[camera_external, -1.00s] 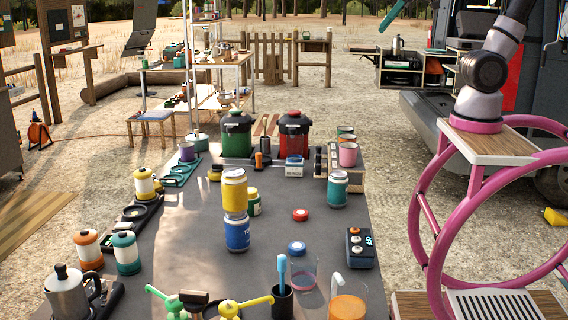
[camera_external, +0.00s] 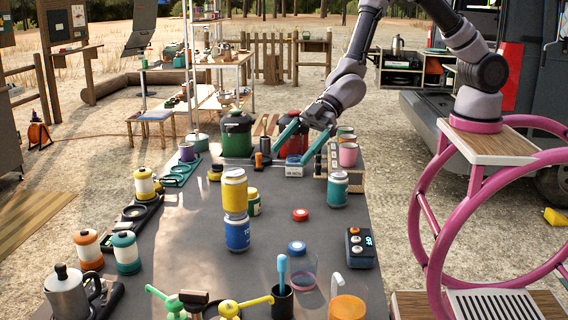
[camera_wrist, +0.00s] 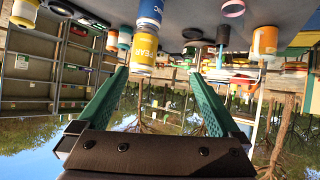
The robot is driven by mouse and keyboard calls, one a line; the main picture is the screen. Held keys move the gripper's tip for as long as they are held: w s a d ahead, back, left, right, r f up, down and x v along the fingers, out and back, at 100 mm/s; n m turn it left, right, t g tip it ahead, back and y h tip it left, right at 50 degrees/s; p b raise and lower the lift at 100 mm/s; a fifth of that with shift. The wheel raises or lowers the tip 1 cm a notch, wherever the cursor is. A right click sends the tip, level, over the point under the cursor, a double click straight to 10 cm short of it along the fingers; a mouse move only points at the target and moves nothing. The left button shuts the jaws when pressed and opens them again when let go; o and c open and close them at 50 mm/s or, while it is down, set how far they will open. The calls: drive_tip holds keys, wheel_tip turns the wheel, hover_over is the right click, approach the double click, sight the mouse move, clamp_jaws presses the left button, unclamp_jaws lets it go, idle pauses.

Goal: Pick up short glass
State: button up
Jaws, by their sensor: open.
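The teal fingers are spread and empty, and also show in the wrist view (camera_wrist: 159,72). That view is upside down; a pink ring (camera_wrist: 233,8) at its top edge may be the glass, but I cannot tell.
Stacked yellow and blue cans (camera_external: 235,190) stand mid-table.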

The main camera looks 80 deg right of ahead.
drive_tip(key=s+a+f+n+y, duration=0.1)
drive_tip(key=s+a+f, duration=0.1)
drive_tip(key=a+f, duration=0.2)
drive_tip(key=s+a+f+g+y, duration=0.1)
drive_tip(key=s+a+f+y, duration=0.1)
drive_tip(key=s+a+f, duration=0.1)
drive_tip(key=s+a+f+n+y, duration=0.1)
drive_tip(key=s+a+f, duration=0.1)
drive_tip(key=a+f, duration=0.2)
drive_tip(key=shift+s+a+f+n+g, duration=0.1)
drive_tip(key=shift+a+f+n+g, duration=0.1)
drive_tip(key=shift+f, duration=0.35)
drive_tip(key=shift+s+a+f+n+g, duration=0.1)
drive_tip(key=shift+a+f+g, duration=0.1)
drive_tip(key=shift+f, duration=0.3)
approach(298, 269)
drive_tip(key=shift+w+a+f+y, duration=0.3)
drive_tip(key=shift+a+f, duration=0.05)
drive_tip(key=shift+f, duration=0.15)
drive_tip(key=shift+x, duration=3)
drive_tip(key=c, duration=1.3)
drive_tip(key=shift+c, duration=0.2)
